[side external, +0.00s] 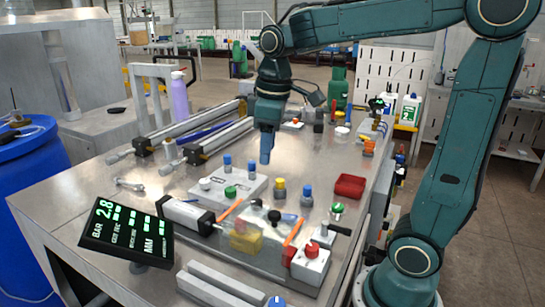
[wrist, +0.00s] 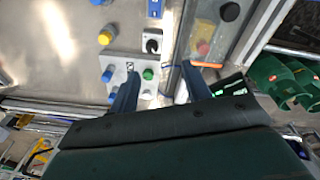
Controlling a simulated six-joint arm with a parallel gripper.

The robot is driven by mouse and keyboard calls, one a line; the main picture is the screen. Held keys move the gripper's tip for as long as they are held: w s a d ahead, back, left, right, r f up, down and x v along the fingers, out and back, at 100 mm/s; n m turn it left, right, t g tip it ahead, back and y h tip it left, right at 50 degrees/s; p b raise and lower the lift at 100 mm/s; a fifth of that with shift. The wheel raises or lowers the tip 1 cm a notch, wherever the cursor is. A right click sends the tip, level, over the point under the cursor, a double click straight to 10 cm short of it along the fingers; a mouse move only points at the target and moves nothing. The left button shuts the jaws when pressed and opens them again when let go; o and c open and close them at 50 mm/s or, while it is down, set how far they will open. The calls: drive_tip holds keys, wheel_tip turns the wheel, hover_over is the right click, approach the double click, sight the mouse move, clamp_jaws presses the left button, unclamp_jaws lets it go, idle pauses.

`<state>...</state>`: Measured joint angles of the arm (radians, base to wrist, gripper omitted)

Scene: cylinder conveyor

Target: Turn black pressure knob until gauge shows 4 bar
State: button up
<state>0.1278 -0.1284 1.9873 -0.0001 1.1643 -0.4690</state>
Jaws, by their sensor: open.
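The gauge display (side external: 125,230) stands at the front left of the table and reads 2.8 BAR in green digits. A dark knob (side external: 274,216) sits near the middle front, behind a clear panel. In the wrist view a black knob (wrist: 152,46) shows on a small white block; I cannot tell if it is the same one. My gripper (side external: 266,158) points down above the middle of the table, behind the knob and apart from it. In the wrist view its two blue fingers (wrist: 160,90) are spread with nothing held between them.
A grey panel with blue and green buttons (side external: 231,192) lies near my gripper. Yellow (side external: 279,188) and blue (side external: 307,195) capped pieces stand right of it. A red tray (side external: 350,187) and a red button box (side external: 311,260) are further right. Long rails (side external: 215,138) lie behind.

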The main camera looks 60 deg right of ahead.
drive_tip(key=n+g, duration=0.1)
hover_over(257, 201)
drive_tip(key=f, duration=0.2)
drive_tip(key=shift+r, duration=0.25)
wheel_tip(257, 201, down, 14)
drive_tip(key=shift+r, duration=0.1)
idle(0.6)
drive_tip(key=c, duration=1)
